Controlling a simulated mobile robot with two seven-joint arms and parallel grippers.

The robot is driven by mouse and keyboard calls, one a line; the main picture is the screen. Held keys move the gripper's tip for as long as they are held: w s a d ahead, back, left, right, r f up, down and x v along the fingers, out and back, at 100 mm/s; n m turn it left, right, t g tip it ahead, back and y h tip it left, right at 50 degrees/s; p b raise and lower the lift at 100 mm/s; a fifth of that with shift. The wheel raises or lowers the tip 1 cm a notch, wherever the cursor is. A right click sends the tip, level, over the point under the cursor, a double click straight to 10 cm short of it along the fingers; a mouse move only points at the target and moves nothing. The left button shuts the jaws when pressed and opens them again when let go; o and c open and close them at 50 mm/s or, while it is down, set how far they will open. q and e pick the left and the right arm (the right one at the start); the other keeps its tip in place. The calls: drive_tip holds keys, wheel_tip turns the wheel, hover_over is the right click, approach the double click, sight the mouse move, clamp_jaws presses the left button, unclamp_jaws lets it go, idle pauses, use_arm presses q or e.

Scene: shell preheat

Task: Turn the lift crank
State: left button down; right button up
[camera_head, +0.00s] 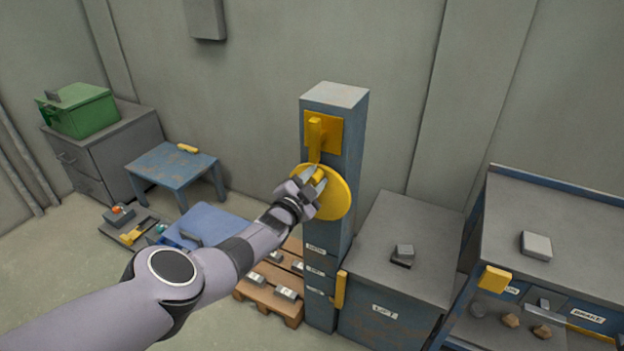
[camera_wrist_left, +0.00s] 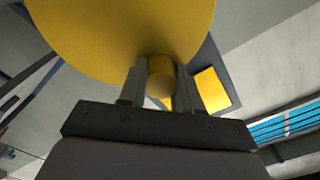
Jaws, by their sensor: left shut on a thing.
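The lift crank (camera_head: 339,198) is a round yellow disc with a yellow knob, mounted on the front of a blue-grey column (camera_head: 343,97). My left gripper (camera_head: 317,180) reaches it from the left and is shut on the crank's knob. In the left wrist view the yellow disc (camera_wrist_left: 120,30) fills the top, and the knob (camera_wrist_left: 160,75) sits between the two fingers of my left gripper (camera_wrist_left: 160,82). A yellow bracket (camera_head: 321,130) is fixed on the column above the disc. My right gripper is not in view.
A grey cabinet labelled LIFT (camera_head: 404,255) stands right of the column, with a shelf bench (camera_head: 500,215) beyond it. A wooden pallet (camera_head: 262,297) holds grey blocks at the column's foot. A blue table (camera_head: 165,168) and a green box (camera_head: 88,113) on drawers are at left.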

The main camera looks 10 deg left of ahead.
use_arm(q)
drive_tip(key=shift+w+a+r+n, duration=0.1)
drive_tip(key=shift+w+a+n, duration=0.05)
drive_tip(key=shift+a+n, duration=0.25)
idle(0.5)
drive_tip(key=c, duration=0.8)
unclamp_jaws()
drive_tip(key=shift+d, duration=0.1)
drive_tip(key=shift+d, duration=0.1)
